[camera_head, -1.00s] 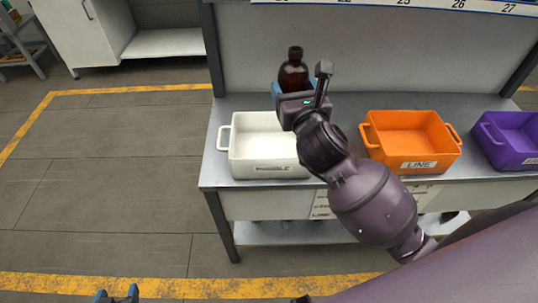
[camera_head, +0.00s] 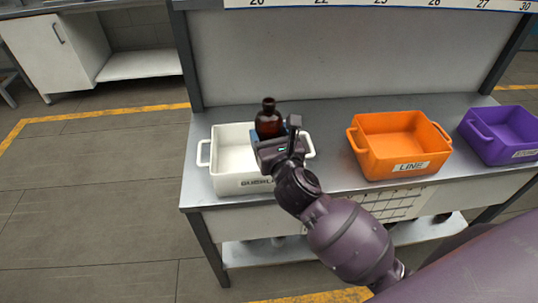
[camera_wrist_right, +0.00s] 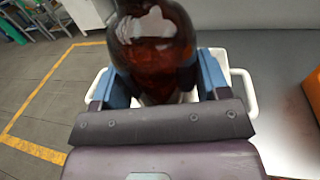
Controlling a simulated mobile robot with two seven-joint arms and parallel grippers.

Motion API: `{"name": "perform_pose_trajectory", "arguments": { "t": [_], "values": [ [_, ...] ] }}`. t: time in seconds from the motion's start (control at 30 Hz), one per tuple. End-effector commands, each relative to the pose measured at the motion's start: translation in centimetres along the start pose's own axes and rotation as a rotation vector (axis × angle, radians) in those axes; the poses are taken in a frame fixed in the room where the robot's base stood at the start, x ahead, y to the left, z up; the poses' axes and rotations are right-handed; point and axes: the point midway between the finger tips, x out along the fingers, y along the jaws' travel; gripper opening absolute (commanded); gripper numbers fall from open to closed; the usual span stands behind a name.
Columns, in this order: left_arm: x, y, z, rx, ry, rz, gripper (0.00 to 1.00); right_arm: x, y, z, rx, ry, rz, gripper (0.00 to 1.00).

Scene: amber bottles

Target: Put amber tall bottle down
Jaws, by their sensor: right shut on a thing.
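The amber tall bottle (camera_head: 268,122) is upright in my right gripper (camera_head: 270,136), over the white bin (camera_head: 228,162) on the grey bench. In the right wrist view the bottle (camera_wrist_right: 155,50) sits between the two blue fingers (camera_wrist_right: 160,88), which are shut on it. The white bin (camera_wrist_right: 243,88) shows behind and around the bottle there. The bottle's lower end is hidden by the gripper, so I cannot tell whether it touches the bin floor. My left gripper is not in view now.
An orange bin (camera_head: 402,145) labelled LINE stands right of the white bin, and a purple bin (camera_head: 502,135) stands further right. Bare bench top (camera_head: 335,150) lies between the white and orange bins. An upright back panel (camera_head: 330,55) rises behind them.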

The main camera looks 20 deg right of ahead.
Motion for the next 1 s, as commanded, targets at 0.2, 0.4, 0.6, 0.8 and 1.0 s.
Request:
{"name": "perform_pose_trajectory", "arguments": {
  "t": [0.2,0.4,0.6,0.8,1.0],
  "values": [
    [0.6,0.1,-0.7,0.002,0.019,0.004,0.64,0.0,0.0,-1.9,0.000,0.003,-0.001,0.40],
    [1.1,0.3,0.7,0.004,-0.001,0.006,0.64,0.1,0.0,-5.3,0.001,0.005,-0.001,0.40],
    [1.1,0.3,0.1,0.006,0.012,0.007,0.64,0.1,0.0,-6.2,-0.001,0.000,0.000,0.40],
    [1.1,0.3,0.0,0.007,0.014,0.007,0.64,0.1,0.0,-6.1,0.000,-0.001,0.000,0.72],
    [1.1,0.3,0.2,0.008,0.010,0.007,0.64,0.1,0.0,-6.1,0.000,-0.001,0.000,0.94]
  ]
}}
